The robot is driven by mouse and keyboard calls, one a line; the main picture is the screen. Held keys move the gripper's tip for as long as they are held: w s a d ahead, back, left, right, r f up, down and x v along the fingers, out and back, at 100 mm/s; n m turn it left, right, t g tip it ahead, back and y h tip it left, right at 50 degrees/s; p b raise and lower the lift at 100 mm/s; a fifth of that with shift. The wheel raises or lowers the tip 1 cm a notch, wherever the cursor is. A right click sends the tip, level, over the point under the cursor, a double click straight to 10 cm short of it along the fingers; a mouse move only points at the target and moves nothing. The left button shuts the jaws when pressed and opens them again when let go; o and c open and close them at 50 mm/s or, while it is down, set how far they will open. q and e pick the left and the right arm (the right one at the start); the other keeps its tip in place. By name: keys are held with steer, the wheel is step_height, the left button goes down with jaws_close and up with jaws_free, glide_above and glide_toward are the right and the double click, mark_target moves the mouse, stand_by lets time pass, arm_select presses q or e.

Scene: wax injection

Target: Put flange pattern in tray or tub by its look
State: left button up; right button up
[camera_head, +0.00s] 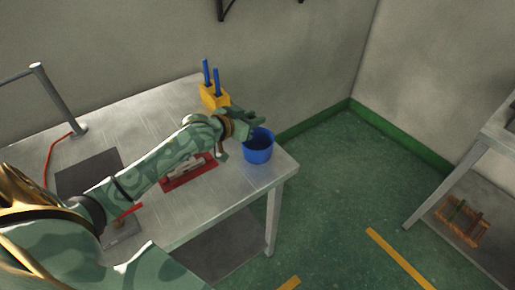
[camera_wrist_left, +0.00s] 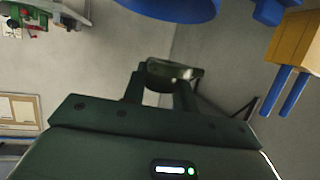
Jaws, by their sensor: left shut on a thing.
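My left gripper (camera_head: 248,118) is at the far right end of the table, above and just behind the blue tub (camera_head: 258,149). In the left wrist view its fingers (camera_wrist_left: 160,92) are shut on the flange pattern (camera_wrist_left: 183,70), a dark green ring-like piece held at the fingertips. The tub shows at the top of that view (camera_wrist_left: 165,8), apart from the pattern. The red tray (camera_head: 190,179) lies on the table left of the tub, partly behind my left forearm, with grey pieces in it. My right gripper is not in view.
A yellow block (camera_head: 213,97) with upright blue handles stands at the table's back edge, close to my gripper. A dark plate (camera_head: 88,173) and a metal post (camera_head: 58,98) are at the left. Another table (camera_head: 495,133) stands at the right; open green floor lies between.

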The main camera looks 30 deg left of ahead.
arm_select(q)
steer(key=shift+r, duration=0.1)
steer(key=o, duration=1)
steer(key=p+v, duration=0.4)
steer(key=v, duration=1.2)
steer(key=shift+s+a+r+p, duration=0.1)
steer(key=shift+s+p, duration=0.05)
steer(key=shift+p, duration=0.15)
steer(key=shift+s, duration=0.1)
